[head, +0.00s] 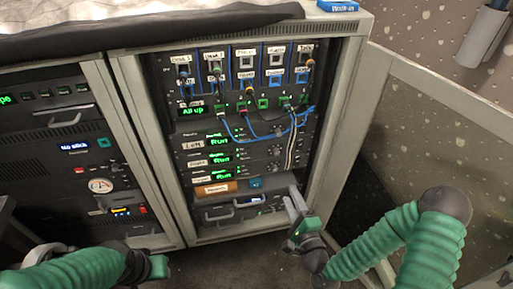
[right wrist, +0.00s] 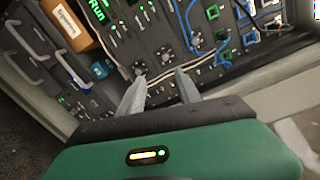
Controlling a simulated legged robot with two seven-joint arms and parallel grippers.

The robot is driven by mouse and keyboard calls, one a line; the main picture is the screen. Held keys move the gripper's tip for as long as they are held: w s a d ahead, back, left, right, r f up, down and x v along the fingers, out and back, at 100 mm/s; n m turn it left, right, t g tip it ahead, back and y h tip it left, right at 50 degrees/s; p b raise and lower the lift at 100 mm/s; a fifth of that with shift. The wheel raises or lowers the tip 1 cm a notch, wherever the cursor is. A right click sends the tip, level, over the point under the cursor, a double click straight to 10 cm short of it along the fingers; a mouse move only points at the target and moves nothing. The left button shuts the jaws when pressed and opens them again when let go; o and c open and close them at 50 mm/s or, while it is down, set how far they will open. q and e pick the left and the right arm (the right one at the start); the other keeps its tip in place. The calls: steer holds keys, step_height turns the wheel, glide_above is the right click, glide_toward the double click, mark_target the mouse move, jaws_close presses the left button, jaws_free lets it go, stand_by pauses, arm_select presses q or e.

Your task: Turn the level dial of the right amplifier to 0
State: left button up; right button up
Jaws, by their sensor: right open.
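The open rack (head: 322,120) holds stacked units. Several dark units (head: 203,160) in its middle have green displays, some reading "Run", and round dark parts (head: 275,153) at their right. One round part also shows in the right wrist view (right wrist: 140,53), just beyond the fingertips. I cannot tell which unit is the right amplifier, or read any dial's setting. My right gripper (head: 294,207) is in front of the rack's lower right; in the right wrist view (right wrist: 160,80) its fingers are apart with nothing between them. My left gripper (head: 158,266) is low at left, its fingers unclear.
Blue and white cables (head: 292,140) hang across the rack's right side. An orange box (head: 216,188) and a small blue item (head: 255,183) sit below the displays. The open door (head: 430,105) stands at right. Another rack (head: 60,130) with a gauge is at left.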

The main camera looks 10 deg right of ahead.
mark_target(277, 154)
steer(key=shift+m+h, duration=0.3)
steer(key=shift+m, duration=0.1)
steer(key=w+b, duration=0.3)
steer(key=w, duration=0.5)
steer(key=w+b, duration=0.3)
steer(key=w, duration=0.5)
steer(key=shift+w+d+r, duration=0.1)
steer(key=shift+w+r, duration=0.1)
steer(key=shift+w, duration=0.2)
jaws_close()
